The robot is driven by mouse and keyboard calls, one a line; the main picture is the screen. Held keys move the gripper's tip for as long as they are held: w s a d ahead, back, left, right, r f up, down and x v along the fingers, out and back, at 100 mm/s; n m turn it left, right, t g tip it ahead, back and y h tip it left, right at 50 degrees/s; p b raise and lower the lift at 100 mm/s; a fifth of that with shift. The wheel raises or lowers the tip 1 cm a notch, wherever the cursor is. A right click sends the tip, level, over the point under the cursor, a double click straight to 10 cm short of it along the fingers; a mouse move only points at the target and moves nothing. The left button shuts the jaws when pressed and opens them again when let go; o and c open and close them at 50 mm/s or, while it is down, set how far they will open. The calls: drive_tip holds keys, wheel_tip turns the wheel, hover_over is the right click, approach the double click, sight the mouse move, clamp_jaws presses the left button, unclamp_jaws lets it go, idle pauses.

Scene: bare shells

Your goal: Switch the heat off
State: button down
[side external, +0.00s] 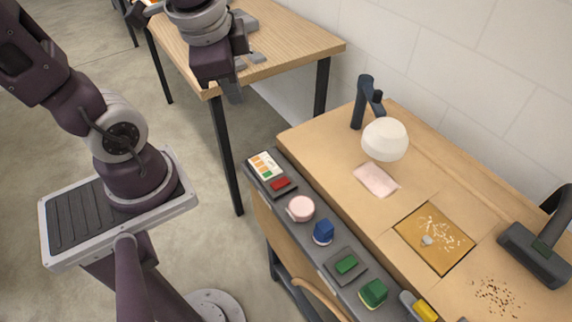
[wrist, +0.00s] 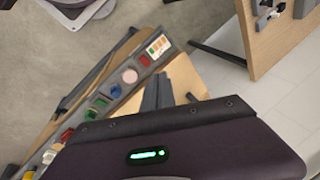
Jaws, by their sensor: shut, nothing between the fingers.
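A grey control strip (side external: 332,256) runs along the bench's front edge. From its far end it carries a colored label card (side external: 263,165), a red switch (side external: 281,184), a pale pink round knob (side external: 300,208), a blue knob (side external: 323,232), a green switch (side external: 346,264), a green knob (side external: 374,293) and a yellow control (side external: 425,310). I cannot tell which one sets the heat. The wrist view also shows the red switch (wrist: 145,60) and pink knob (wrist: 129,76). My gripper (side external: 235,92) is shut and empty, high above the floor by the back table, apart from the controls.
The wooden bench (side external: 310,138) holds a white dome lamp (side external: 385,139), a pink cloth (side external: 377,180), an inset board (side external: 415,240) with pale crumbs, brown bits (side external: 495,297) and a dark handled tool (side external: 535,255). A second wooden table (side external: 290,45) stands behind. A tiled wall is at right.

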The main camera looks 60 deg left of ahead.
drive_tip(key=w+a+f+m+g, duration=0.1)
drive_tip(key=w+f+m+g, duration=0.15)
drive_tip(key=f+m, duration=0.3)
drive_tip(key=m+h, duration=0.3)
drive_tip(key=m, duration=0.4)
hover_over(276, 185)
wheel_tip(276, 185, down, 7)
drive_tip(key=shift+w+r+g, duration=0.1)
drive_tip(key=shift+g, duration=0.15)
wheel_tip(276, 185, down, 14)
drive_tip(key=shift+f, duration=0.1)
